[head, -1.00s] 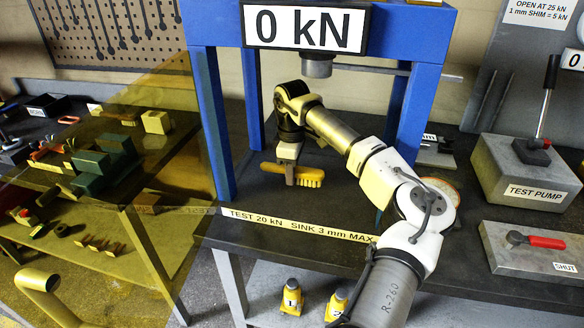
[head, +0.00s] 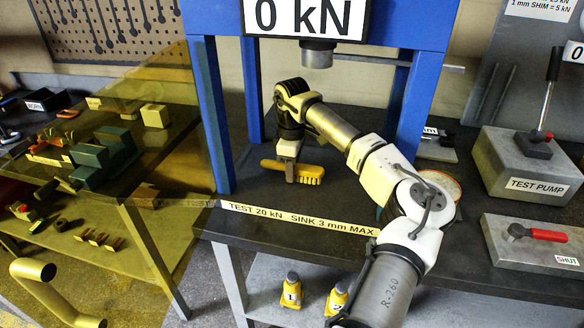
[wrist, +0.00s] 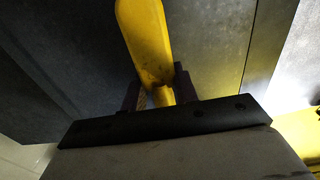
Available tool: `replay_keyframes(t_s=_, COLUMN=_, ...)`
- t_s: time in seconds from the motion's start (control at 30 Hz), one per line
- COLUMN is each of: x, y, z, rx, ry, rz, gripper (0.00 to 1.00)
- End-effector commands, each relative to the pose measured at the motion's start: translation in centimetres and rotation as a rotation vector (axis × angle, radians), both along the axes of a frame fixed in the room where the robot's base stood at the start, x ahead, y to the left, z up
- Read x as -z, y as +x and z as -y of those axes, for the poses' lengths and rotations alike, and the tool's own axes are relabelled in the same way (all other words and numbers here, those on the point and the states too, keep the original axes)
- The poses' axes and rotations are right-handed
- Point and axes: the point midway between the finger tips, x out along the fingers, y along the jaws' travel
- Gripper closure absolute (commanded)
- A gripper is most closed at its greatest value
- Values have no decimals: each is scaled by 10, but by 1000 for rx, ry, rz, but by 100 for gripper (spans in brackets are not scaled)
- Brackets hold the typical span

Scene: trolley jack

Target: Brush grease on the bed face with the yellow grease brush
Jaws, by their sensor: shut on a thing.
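My gripper (head: 288,162) is shut on the yellow grease brush (head: 271,164), with its handle to the left and its bristle end to the right. The brush lies level, low over the dark bench top (head: 330,190) between the blue press legs. I cannot tell whether the bristles touch the surface. In the wrist view the yellow handle (wrist: 145,45) sticks out from between the dark fingers (wrist: 157,95), and the bristles are not clearly seen. No separate bed face can be told apart from the dark top, and no grease is visible on it.
The blue press frame (head: 207,115) stands around my arm, its ram (head: 317,54) hanging above. A test pump (head: 527,165) and a plate with a red lever (head: 547,235) are at right. Two yellow bottle jacks (head: 291,290) sit below. A yellow see-through panel (head: 170,130) is at left.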

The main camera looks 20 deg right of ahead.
Motion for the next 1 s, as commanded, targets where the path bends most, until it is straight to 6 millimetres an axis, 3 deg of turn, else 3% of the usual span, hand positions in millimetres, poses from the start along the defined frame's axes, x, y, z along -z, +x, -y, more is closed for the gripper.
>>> replay_keyframes(t_s=1.0, x=10, y=-8, z=-5, rx=-1, ry=-1, rz=1, gripper=89)
